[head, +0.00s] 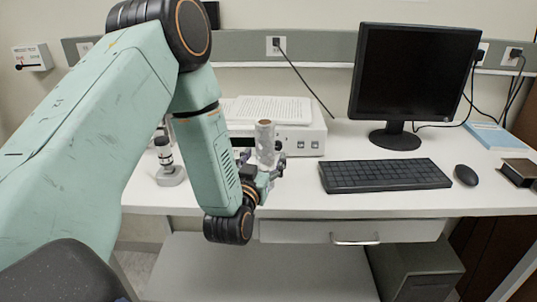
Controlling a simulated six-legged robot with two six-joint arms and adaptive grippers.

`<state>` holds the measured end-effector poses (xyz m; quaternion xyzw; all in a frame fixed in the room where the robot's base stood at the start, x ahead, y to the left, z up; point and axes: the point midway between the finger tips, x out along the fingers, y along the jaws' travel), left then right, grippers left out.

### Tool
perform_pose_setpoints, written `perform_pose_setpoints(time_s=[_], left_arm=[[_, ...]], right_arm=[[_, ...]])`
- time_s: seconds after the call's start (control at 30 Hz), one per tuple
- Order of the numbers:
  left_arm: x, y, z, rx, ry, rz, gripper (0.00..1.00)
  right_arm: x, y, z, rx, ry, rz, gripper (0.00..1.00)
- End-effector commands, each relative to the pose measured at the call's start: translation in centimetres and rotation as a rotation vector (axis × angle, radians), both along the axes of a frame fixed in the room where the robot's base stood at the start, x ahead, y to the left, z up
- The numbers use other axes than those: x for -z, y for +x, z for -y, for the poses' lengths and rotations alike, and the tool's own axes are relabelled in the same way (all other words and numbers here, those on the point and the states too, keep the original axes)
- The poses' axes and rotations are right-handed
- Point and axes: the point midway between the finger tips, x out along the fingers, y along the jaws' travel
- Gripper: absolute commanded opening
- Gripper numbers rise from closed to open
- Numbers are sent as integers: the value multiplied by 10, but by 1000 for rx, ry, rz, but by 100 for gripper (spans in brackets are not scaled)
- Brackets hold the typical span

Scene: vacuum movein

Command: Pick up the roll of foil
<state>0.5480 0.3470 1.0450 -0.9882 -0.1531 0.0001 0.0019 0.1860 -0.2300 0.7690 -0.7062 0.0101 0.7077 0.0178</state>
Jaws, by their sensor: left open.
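The roll of foil (265,141) is a silvery-grey cylinder standing upright on the white desk, left of the keyboard. Its lower part is partly hidden by my gripper. My left gripper (271,165) is low over the desk with its open fingers at the roll's lower half, one on each side as far as this view shows. I cannot tell whether the fingers touch it. My right gripper is not in view.
A white box-shaped device (313,134) with papers (262,109) on top stands behind the roll. A keyboard (384,175), a mouse (466,174) and a monitor (407,82) are to the right. A small microscope-like instrument (168,168) is at the left. The front desk edge right of my gripper is clear.

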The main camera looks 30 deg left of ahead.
Motion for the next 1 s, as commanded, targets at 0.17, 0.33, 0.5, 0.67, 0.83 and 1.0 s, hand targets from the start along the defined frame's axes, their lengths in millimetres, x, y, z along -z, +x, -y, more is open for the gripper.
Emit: perform_pose_setpoints(time_s=[0.17,0.33,0.5,0.67,0.83,1.0], left_arm=[[-1,22,-7,0,0,0,71],[-1,29,-8,0,0,-1,71],[0,30,-7,1,0,-1,69],[0,30,-7,0,0,-1,55],[0,30,-7,0,0,-1,41],[0,30,-7,0,0,-1,26]], right_arm=[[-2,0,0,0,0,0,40],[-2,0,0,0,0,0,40],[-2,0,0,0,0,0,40],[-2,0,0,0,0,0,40],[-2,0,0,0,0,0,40],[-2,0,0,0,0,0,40]])
